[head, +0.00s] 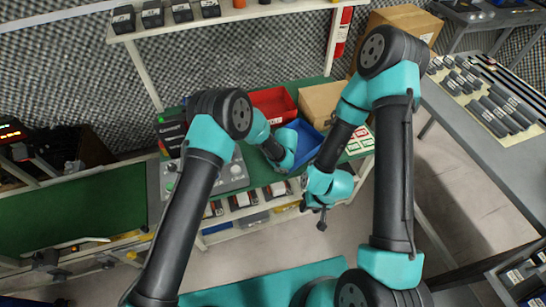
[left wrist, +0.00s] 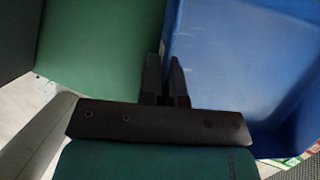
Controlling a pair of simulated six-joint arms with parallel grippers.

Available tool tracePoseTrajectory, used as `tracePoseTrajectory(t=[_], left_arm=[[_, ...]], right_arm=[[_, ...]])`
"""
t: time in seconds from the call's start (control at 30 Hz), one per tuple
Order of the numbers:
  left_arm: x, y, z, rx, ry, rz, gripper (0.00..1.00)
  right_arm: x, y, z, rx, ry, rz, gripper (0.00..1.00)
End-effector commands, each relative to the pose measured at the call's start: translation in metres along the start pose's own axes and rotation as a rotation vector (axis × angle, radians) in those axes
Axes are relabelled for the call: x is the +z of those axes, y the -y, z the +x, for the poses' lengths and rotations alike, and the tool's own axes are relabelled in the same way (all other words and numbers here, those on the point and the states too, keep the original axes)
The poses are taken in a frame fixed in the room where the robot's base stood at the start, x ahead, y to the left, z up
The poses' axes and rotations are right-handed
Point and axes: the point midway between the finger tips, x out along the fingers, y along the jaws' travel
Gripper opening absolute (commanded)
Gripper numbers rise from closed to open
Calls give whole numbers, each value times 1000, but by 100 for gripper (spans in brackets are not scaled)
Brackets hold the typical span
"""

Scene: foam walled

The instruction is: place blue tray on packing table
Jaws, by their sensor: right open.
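The blue tray (head: 308,138) lies on the green-topped bench (head: 318,82) at the back, partly hidden by my arms. My left gripper (head: 284,160) is at the tray's left side; its fingers are hidden in the head view. In the left wrist view the fingers of my left gripper (left wrist: 166,82) stand close together on either side of the wall of the blue tray (left wrist: 235,65), shut on it. My right gripper (head: 321,212) is open and empty, in front of the bench's edge. The frames do not show which surface is called the packing table.
A red bin (head: 272,103) and a cardboard box (head: 322,100) stand close behind the tray. A grey control panel (head: 228,176) is to its left. A grey table (head: 510,150) with rows of dark parts is at the right. A green surface (head: 75,215) at the left is mostly clear.

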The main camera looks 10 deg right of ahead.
Motion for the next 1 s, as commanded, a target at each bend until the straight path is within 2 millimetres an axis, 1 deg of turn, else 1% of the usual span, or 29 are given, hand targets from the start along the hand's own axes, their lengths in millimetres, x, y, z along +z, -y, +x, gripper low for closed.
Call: tracePoseTrajectory(t=[0.27, 0.3, 0.57, 0.87, 1.0], left_arm=[[0, 1, 1, -1, 1, 0, 0], [-1, 0, 2, 0, 0, 0, 5], [-1, 0, 2, 0, 1, 0, 30], [0, 0, 0, -1, 1, 0, 30], [1, 1, -10, -3, 2, 1, 30]], right_arm=[[0, 0, 0, 0, 0, 0, 43], [0, 0, 0, 0, 0, 0, 43], [0, 0, 0, 0, 0, 0, 43], [0, 0, 0, 0, 0, 0, 43], [0, 0, 0, 0, 0, 0, 43]])
